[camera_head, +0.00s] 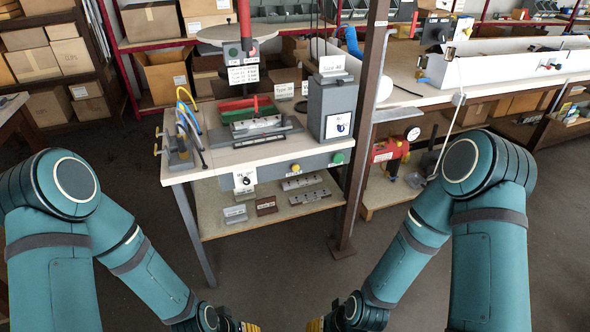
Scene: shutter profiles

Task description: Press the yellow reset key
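A small round yellow key (295,168) sits on the grey front panel (270,173) of the workbench. A round green button (338,158) is to its right. A white plate with a black knob (244,181) is to its left. My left gripper (249,326) and my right gripper (315,324) show only in part at the bottom edge, well below and apart from the panel. Their fingers are mostly cut off, so I cannot tell whether they are open or shut.
A fixture with red and green parts (248,110) and a grey box (333,105) stand on the bench. A brown steel post (364,140) rises at the bench's right front. A lower shelf (215,198) holds metal profiles. The floor between my arms and the bench is clear.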

